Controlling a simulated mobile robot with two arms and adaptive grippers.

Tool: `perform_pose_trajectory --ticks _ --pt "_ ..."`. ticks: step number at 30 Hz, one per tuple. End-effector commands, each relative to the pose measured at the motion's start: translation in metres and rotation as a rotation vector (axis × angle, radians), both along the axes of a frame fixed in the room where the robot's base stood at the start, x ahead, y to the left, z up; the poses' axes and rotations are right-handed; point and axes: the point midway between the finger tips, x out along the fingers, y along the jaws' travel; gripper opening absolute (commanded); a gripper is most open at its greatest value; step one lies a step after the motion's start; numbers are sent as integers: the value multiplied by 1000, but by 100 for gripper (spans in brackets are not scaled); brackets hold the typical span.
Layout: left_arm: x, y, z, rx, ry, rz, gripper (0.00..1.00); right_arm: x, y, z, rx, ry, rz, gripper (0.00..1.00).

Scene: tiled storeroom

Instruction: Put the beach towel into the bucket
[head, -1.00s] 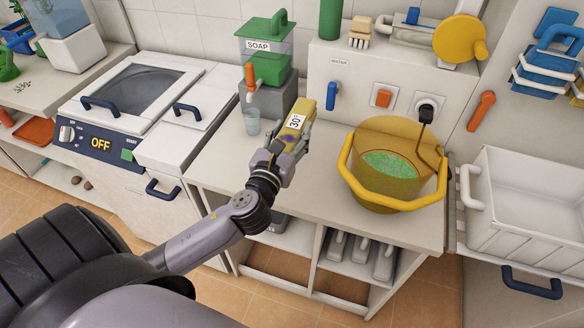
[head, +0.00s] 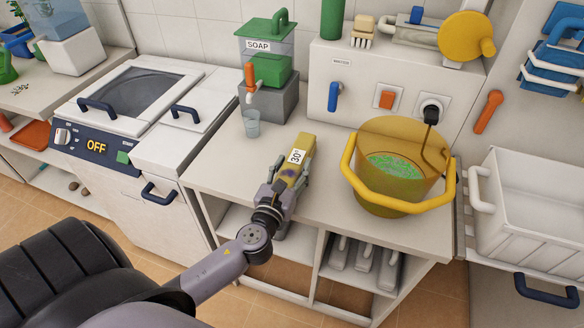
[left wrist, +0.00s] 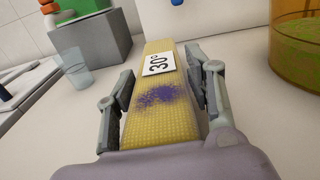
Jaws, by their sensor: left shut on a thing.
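The beach towel (head: 297,160) is a folded yellow bundle with a white "30°" tag and a purple stain. My left gripper (head: 287,180) is shut on it, with one finger along each side. The towel also fills the middle of the left wrist view (left wrist: 158,98). It is over the counter, left of the bucket; I cannot tell if it touches the counter. My right gripper is not in view.
A soap dispenser (head: 268,100) and a clear cup (head: 252,127) stand behind the towel at left. A washer reading "OFF" (head: 97,147) is further left. A white basin (head: 530,210) is right of the bucket. Bare counter (head: 335,190) lies between towel and bucket.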

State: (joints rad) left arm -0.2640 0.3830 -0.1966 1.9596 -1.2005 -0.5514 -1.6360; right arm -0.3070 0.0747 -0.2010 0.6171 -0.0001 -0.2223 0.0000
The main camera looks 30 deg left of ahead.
Motion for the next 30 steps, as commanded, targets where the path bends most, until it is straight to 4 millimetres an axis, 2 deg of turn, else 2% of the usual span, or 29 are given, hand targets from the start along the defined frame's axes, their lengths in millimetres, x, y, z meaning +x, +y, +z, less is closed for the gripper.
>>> perform_pose_trajectory --ticks 3,4,13,25,30 --pt "0 0 -3 0 -1 0 16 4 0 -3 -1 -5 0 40" --pt "0 0 -4 0 0 0 49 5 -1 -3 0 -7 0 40" --pt "0 0 -3 0 0 0 69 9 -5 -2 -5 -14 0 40" --pt "-1 -1 1 0 0 0 70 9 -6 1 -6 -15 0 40" --pt "-27 -6 -3 -1 3 0 70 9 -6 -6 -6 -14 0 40"
